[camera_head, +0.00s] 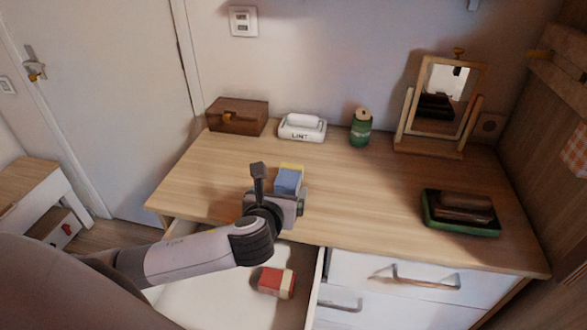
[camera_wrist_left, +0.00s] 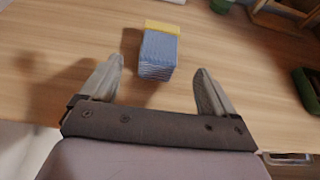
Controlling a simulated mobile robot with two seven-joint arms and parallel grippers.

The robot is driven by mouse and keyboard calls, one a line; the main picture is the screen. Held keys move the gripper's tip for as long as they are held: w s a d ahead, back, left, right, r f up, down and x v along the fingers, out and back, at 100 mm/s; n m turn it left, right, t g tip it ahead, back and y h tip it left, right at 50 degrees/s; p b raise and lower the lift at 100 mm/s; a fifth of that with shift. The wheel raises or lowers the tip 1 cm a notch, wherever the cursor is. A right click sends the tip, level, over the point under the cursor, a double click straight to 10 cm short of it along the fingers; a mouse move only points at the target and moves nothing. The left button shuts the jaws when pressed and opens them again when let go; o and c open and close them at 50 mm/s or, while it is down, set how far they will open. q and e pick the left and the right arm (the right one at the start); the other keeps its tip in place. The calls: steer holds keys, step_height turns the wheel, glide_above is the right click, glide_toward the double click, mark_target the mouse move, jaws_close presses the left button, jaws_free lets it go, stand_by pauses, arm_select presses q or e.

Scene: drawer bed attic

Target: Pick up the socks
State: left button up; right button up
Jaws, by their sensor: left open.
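A folded blue bundle with a yellow end, which looks like the socks (camera_head: 288,180), lies on the wooden tabletop near its front. The bundle also shows in the left wrist view (camera_wrist_left: 159,50), just ahead of and between my fingertips. My left gripper (camera_head: 280,188) is open and empty, its fingers to either side of the line to the bundle; no contact shows. A red and cream folded bundle (camera_head: 277,282), possibly another pair of socks, lies in the open drawer (camera_head: 215,290) below my left forearm. My right gripper is not in view.
Along the back of the tabletop (camera_head: 350,195) stand a brown box (camera_head: 237,116), a white lint box (camera_head: 302,128), a green can (camera_head: 361,127) and a mirror (camera_head: 440,100). A green tray (camera_head: 462,226) with a dark item lies right. The tabletop's middle is clear.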

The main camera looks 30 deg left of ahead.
mark_target(286, 184)
arm_select(q)
steer(key=shift+x, duration=3.55)
steer(key=c, duration=1.1)
steer(key=shift+o, duration=0.2)
steer(key=shift+r, duration=0.1)
